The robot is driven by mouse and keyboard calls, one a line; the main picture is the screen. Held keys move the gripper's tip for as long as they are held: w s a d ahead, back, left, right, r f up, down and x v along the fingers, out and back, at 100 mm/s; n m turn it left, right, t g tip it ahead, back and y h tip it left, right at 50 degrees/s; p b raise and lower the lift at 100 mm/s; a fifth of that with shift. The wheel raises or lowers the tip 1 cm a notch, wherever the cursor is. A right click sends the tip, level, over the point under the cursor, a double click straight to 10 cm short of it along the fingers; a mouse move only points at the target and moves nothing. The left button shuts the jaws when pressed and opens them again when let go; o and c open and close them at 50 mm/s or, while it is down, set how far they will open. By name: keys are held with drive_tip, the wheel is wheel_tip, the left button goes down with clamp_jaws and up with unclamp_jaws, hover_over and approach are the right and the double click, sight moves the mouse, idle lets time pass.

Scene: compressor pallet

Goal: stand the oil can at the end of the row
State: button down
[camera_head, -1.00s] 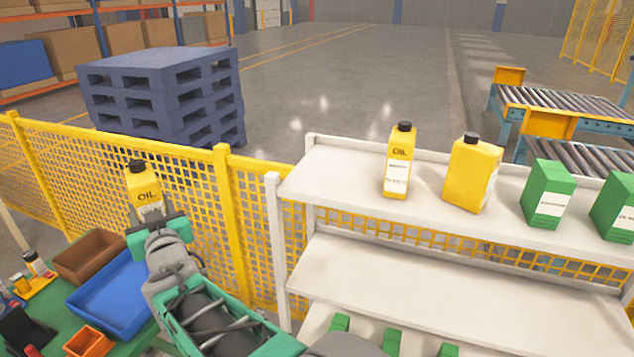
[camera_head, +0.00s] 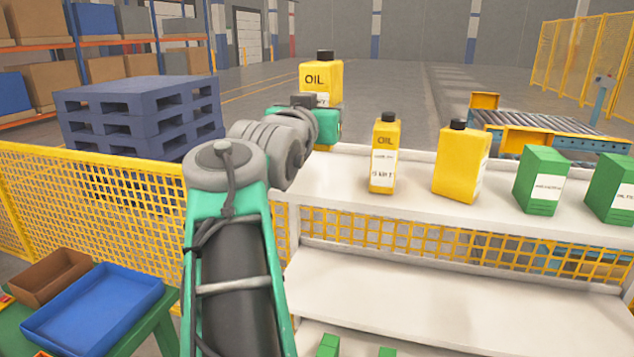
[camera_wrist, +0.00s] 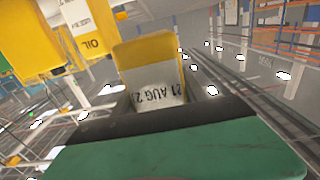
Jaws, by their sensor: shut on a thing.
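A yellow oil can (camera_head: 321,77) with a black cap and the word OIL is held upright by my gripper (camera_head: 318,102), over the left end of the top shelf. In the wrist view the can (camera_wrist: 150,65) sits between the jaws, its label showing. The row on the white shelf (camera_head: 335,183) has a slim yellow oil can (camera_head: 384,155) at its left end, then a wider yellow can (camera_head: 461,163), then green boxes (camera_head: 540,180). The held can is apart from the slim can, to its left.
A yellow mesh fence (camera_head: 100,195) runs left of and behind the shelf. Blue pallets (camera_head: 140,115) stand beyond it. A green table with a blue tray (camera_head: 95,305) and a brown tray (camera_head: 48,277) is at lower left. The shelf's left end is bare.

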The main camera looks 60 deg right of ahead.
drive_tip(key=w+d+f+p, duration=0.2)
drive_tip(key=d+f, duration=0.2)
drive_tip(key=w+d+f+p, duration=0.1)
drive_tip(key=w+d+f, duration=0.1)
drive_tip(key=d+f, duration=0.2)
drive_tip(key=w+d+f+p, duration=0.2)
drive_tip(key=w+d+f, duration=0.1)
drive_tip(key=d+f, duration=0.1)
drive_tip(key=shift+f+p, duration=0.15)
drive_tip(key=shift+p, duration=0.15)
drive_tip(key=shift+f, duration=0.1)
drive_tip(key=shift+f+b, duration=0.25)
drive_tip(key=shift+b, duration=0.15)
drive_tip(key=c, duration=0.6)
unclamp_jaws()
drive_tip(key=shift+f, duration=0.1)
